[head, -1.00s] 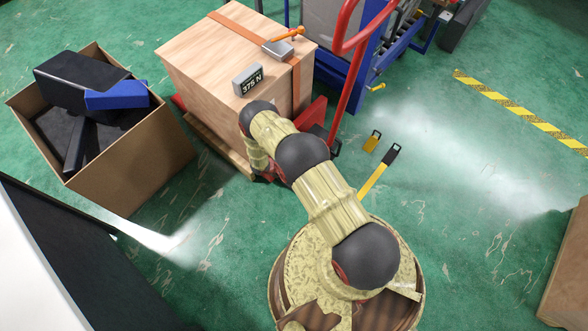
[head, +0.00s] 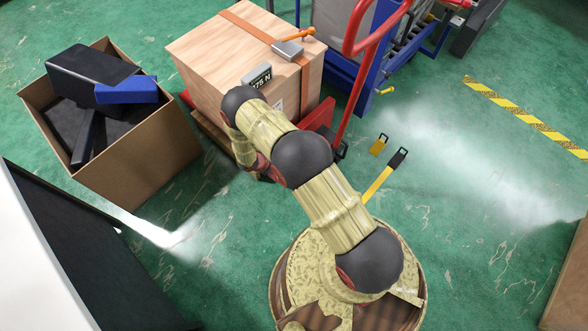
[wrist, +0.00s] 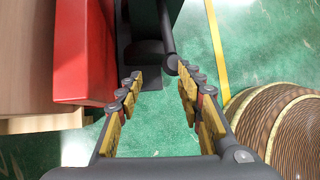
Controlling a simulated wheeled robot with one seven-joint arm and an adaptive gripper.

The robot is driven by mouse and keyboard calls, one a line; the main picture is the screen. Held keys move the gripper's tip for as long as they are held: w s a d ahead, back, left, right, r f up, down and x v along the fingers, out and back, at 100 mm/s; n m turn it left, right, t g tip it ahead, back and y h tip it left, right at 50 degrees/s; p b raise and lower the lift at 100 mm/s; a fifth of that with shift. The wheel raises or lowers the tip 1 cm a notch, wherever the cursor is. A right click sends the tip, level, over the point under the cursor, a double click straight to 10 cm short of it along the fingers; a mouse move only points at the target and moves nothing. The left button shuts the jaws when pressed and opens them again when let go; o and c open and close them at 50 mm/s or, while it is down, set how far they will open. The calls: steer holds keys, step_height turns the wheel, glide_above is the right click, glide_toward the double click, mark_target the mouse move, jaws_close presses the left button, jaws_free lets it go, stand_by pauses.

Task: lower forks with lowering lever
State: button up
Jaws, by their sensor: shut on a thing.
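The red pallet jack stands by the wooden crate; its red loop handle (head: 371,42) rises at top centre in the head view. A long yellow lever (head: 380,182) with a black end and a short yellow pedal (head: 378,146) stick out low on its right. In the wrist view, a dark rod (wrist: 166,34) with a rounded end reaches down to my gripper (wrist: 160,80), close to the right fingertip. My gripper is shut on this dark rod, though the contact is hard to see. In the head view my arm hides my gripper.
The wooden crate (head: 215,62) carries a grey box with a 375 N label (head: 257,76). A cardboard box (head: 148,165) of dark parts stands left. Blue machinery (head: 345,75) is behind. The green floor at right is clear up to the yellow-black tape (head: 515,112).

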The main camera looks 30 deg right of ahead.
steer(key=shift+s+a+r, duration=0.1)
steer(key=shift+a+r, duration=0.25)
steer(key=shift+r, duration=0.1)
steer(key=shift+s+d, duration=0.1)
